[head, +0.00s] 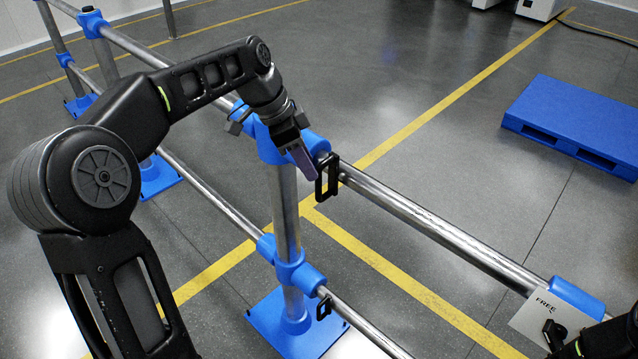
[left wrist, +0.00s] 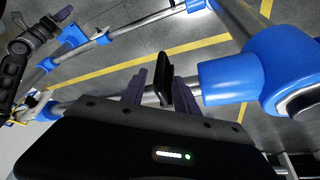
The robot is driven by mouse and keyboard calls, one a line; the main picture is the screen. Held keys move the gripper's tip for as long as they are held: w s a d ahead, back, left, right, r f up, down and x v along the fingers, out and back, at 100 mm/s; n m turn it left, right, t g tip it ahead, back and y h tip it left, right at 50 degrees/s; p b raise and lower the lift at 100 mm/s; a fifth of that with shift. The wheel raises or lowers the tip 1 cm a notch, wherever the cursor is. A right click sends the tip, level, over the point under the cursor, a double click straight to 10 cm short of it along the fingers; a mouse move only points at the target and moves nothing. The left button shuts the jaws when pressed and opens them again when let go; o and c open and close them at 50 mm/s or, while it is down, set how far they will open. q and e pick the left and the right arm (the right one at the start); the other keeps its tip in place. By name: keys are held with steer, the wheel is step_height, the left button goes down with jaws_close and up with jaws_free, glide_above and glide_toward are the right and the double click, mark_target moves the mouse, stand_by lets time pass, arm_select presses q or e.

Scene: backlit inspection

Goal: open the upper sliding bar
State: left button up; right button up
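The upper sliding bar (head: 430,228) is a metal tube running from the blue joint on the post (head: 285,210) to a blue sleeve (head: 577,297) at the lower right. A black loop handle (head: 327,177) stands on the bar close to the post. My left gripper (head: 303,160) is at this handle. In the left wrist view, its two dark fingers (left wrist: 160,92) are apart, with the black handle (left wrist: 164,80) between them; I see gaps beside it. Part of my right arm shows at the lower right corner of the head view; its fingertips are not clear there.
A white plate reading FREE (head: 545,308) hangs by the blue sleeve. A lower bar (head: 360,330) with a small black handle (head: 323,304) runs below. A blue pallet (head: 578,120) lies on the floor at right.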

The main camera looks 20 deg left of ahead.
mark_target(319, 196)
arm_select(q)
steer(key=b+x, duration=0.3)
steer(key=x, duration=0.4)
steer(key=shift+b, duration=0.4)
steer(key=shift+c, duration=0.3)
jaws_close()
stand_by(0.7)
